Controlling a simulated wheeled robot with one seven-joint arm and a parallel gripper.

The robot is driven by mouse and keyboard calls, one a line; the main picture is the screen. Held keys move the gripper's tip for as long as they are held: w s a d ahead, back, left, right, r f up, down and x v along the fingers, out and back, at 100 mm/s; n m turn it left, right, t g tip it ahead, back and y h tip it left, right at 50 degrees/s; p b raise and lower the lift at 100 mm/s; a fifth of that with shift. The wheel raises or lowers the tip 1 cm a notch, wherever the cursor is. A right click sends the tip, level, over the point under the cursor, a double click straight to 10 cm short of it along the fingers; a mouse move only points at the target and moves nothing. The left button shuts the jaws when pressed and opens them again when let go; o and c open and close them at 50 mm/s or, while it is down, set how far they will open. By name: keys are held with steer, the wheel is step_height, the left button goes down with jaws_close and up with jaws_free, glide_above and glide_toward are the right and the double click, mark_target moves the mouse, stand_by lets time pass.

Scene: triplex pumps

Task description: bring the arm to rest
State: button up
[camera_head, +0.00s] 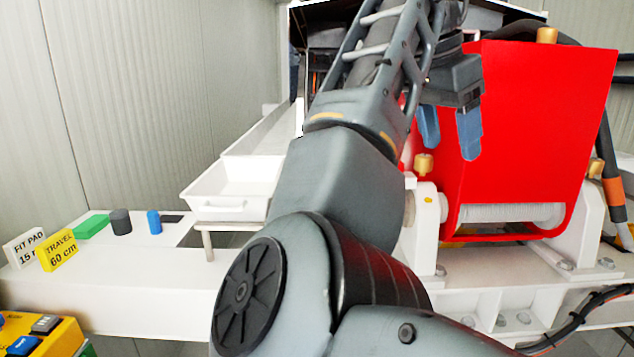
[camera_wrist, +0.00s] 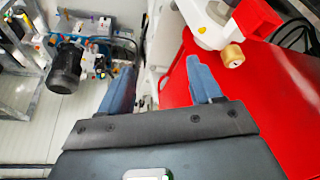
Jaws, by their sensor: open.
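My arm rises through the middle of the head view and bends over at the top. My gripper (camera_head: 450,130) hangs from it with two blue fingers apart, in front of the red housing (camera_head: 540,120). In the wrist view my gripper (camera_wrist: 158,85) also shows its two blue fingers spread, with nothing between them. The red housing (camera_wrist: 240,110) lies behind and beside the right finger in that view. I cannot tell whether the finger touches it.
A white tray (camera_head: 226,207) stands left of my arm. A white shelf holds a green block (camera_head: 91,226), a dark cylinder (camera_head: 121,221), a blue cylinder (camera_head: 154,222) and a yellow sign (camera_head: 58,250). Brass knobs (camera_head: 424,164) and a black hose (camera_head: 607,150) flank the housing.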

steer(key=d+f+n+t+h, duration=0.2)
steer(key=d+f+h, duration=0.1)
steer(key=d+f, duration=0.55)
steer(key=d+f+n+t+h, duration=0.25)
steer(key=d+f, duration=0.25)
steer(key=f, duration=0.6)
steer(key=s+d+f+n+t+y, duration=0.25)
steer(key=s+f+n+t, duration=0.4)
steer(key=s+f, duration=0.6)
steer(key=s+a+f+n+t+y, duration=0.1)
steer(key=s+a+f+n+y, duration=0.2)
steer(key=s, duration=0.6)
steer(key=s+a+f+n+y, duration=0.25)
steer(key=s+f, duration=0.35)
steer(key=s, duration=0.3)
steer(key=s+a+r+m, duration=0.1)
steer(key=s+a+r, duration=0.1)
steer(key=s, duration=0.4)
steer(key=s+a+r+m+y, duration=0.1)
steer(key=s+a+r, duration=0.2)
steer(key=s, duration=0.4)
steer(key=s+a+r+m+t, duration=0.1)
steer(key=s+a+r, duration=0.1)
steer(key=s+r, duration=0.2)
steer(key=shift+a+b+v, duration=0.25)
steer(key=shift+b+v, duration=0.1)
steer(key=shift+v, duration=0.85)
